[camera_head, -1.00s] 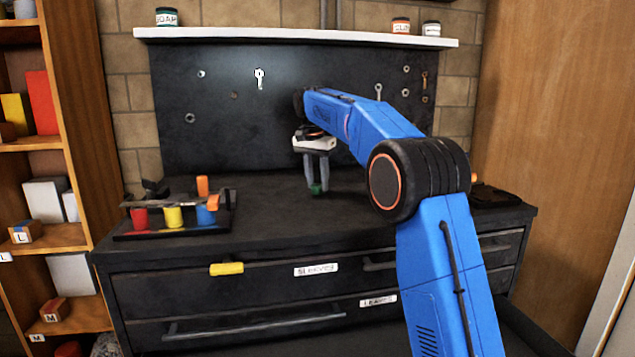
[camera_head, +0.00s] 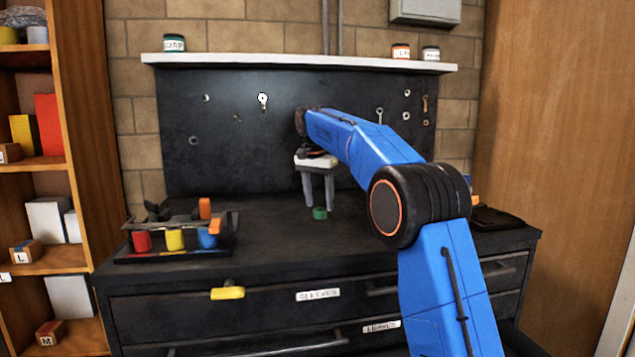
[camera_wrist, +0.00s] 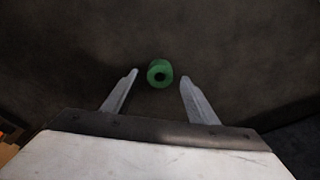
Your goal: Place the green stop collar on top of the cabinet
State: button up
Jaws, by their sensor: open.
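The green stop collar (camera_head: 320,213) stands on the black top of the cabinet (camera_head: 270,235), in front of the pegboard. In the wrist view the collar (camera_wrist: 160,73) is a short green ring with a dark hole, just beyond and between the two fingertips. My gripper (camera_head: 318,207) is open, its fingers pointing down above the collar in the head view. In the wrist view the fingers of my gripper (camera_wrist: 158,78) are apart and neither touches the collar.
A rack (camera_head: 180,250) with red, yellow and blue pieces stands at the left of the cabinet top. A dark flat item (camera_head: 497,217) lies at the right. A yellow piece (camera_head: 228,293) is at the upper drawer's handle. The top's middle is clear.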

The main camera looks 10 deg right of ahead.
aim_at(317, 211)
notch_tip(317, 211, up, 10)
jog(key=s+a, duration=0.1)
jog(key=shift+r, duration=0.2)
jog(key=shift+s, duration=0.15)
jog(key=s+d+f+n+t, duration=0.1)
jog(key=s+d+f+n, duration=0.1)
jog(key=s, duration=0.7)
jog(key=s+d+f+n, duration=0.1)
jog(key=s+d, duration=0.2)
jog(key=s, duration=0.6)
jog(key=s+d+f+n+t, duration=0.1)
jog(key=s+d+f+n, duration=0.1)
jog(key=s, duration=0.7)
jog(key=s+d+f+n+t+y, duration=0.1)
jog(key=s+f+n, duration=0.3)
jog(key=s+f, duration=2.1)
jog(key=shift+s+d+f+t, duration=0.35)
jog(key=shift+s+d, duration=0.35)
jog(key=shift+s, duration=0.4)
